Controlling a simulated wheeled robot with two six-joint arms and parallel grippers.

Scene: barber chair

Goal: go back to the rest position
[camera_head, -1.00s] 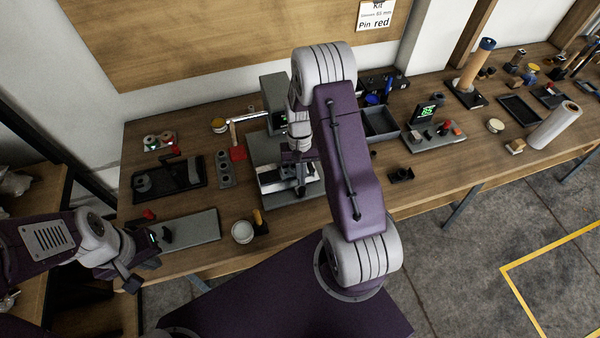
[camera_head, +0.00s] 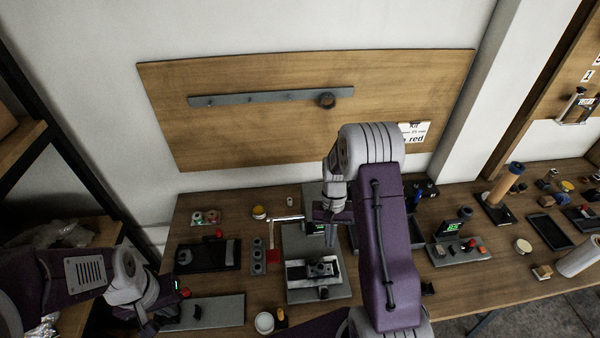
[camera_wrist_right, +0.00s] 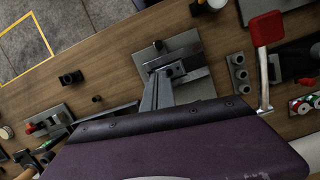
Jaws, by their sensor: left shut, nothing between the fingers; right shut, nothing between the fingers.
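My right arm is folded up in the middle of the head view, with its gripper (camera_head: 328,222) above the grey fixture (camera_head: 301,243). In the right wrist view that gripper (camera_wrist_right: 154,98) is shut and empty, pointing at the fixture base (camera_wrist_right: 185,42). My left gripper (camera_head: 178,308) is at the lower left of the head view, shut and empty, near the left end of a flat grey plate (camera_head: 222,312). The arm link hides part of the bench behind it.
A wooden wall board (camera_head: 250,130) holds a grey rail (camera_head: 265,97).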

